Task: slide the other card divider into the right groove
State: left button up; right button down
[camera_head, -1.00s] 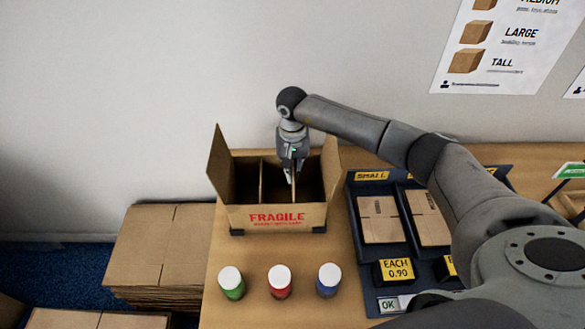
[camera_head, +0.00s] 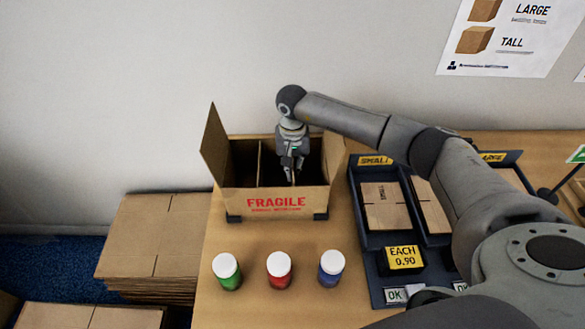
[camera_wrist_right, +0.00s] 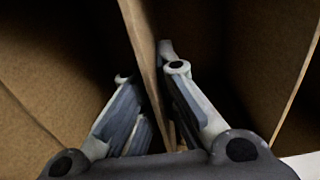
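The open carton (camera_head: 232,200) marked FRAGILE stands on the table with its side flaps up. One card divider (camera_head: 259,166) stands upright across it, left of the middle. My right gripper (camera_head: 291,172) points down into the carton, right of that divider. In the right wrist view a card divider (camera_wrist_right: 146,45) runs between the two fingers of my right gripper (camera_wrist_right: 145,85). The fingers are parted, with a gap showing on the left side of the card. The groove and the card's lower edge are hidden in the dark inside. My left gripper is out of view.
Three white-capped bottles, green (camera_head: 227,271), red (camera_head: 279,270) and blue (camera_head: 331,267), stand in front of the carton. A dark tray (camera_head: 375,240) with flat cartons is at its right. Stacked cardboard (camera_head: 150,235) lies left of the table. The wall is close behind.

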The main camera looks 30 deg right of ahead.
jog(key=c, duration=1.6)
grip_release()
jog(key=shift+o, duration=0.2)
jog(key=shift+r, duration=0.15)
notch_tip(320, 180, up, 12)
jog(key=shift+f, duration=0.15)
